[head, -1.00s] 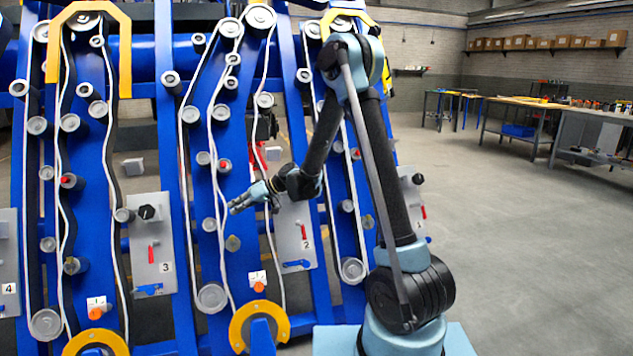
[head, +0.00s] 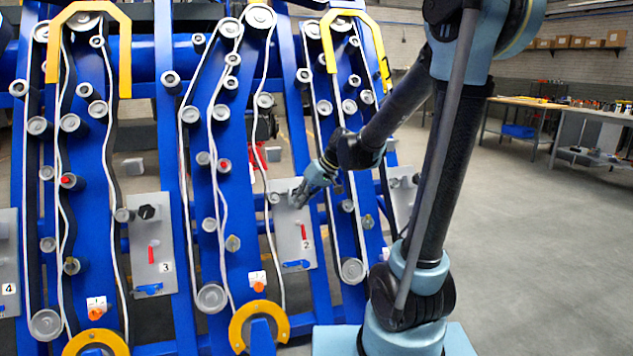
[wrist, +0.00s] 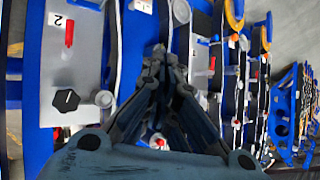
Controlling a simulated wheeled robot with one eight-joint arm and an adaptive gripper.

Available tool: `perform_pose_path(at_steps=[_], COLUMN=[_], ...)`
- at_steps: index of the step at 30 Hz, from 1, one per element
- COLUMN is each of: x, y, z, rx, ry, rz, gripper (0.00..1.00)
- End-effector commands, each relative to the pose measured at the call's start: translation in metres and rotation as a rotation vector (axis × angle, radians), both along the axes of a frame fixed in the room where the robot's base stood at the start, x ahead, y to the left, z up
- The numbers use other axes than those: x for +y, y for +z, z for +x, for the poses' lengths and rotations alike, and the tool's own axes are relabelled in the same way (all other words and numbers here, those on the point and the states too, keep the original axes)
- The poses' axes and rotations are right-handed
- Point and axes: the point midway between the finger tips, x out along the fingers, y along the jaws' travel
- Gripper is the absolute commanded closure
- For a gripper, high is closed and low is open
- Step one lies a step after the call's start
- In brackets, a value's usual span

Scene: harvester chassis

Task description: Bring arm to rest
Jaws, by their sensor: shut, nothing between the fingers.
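My gripper (head: 302,198) is at the end of my raised, bent arm, in front of the upper part of the grey plate labelled 2 (head: 288,224) in the head view. Its fingers are together with nothing between them. In the wrist view my gripper (wrist: 155,58) points along the blue chassis, its fingers closed up. The plate labelled 2 (wrist: 78,80) shows there at the left, with a black knob (wrist: 66,100) and a red lever (wrist: 69,33). I cannot tell whether the fingertips touch anything.
The blue harvester chassis (head: 175,230) with rollers and white belts fills the left and middle. Yellow guards (head: 90,10) arch over its top. Workbenches (head: 520,103) and a shelf of boxes (head: 575,43) stand at the back right. The floor (head: 540,250) at the right is clear.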

Motion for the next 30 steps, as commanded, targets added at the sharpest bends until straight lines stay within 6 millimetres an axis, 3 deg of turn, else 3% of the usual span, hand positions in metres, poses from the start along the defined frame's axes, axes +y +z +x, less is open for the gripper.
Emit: perform_pose_path(at_steps=[3, 14, 30], x=[-0.029, -0.108, -0.208], y=[0.001, -0.008, -0.048], z=[-0.021, -0.086, -0.19], rx=[0.016, 0.064, 0.134], ry=[-0.051, -0.211, -0.473], rz=[-0.048, -0.19, -0.395], gripper=[1.0, 1.0, 1.0])
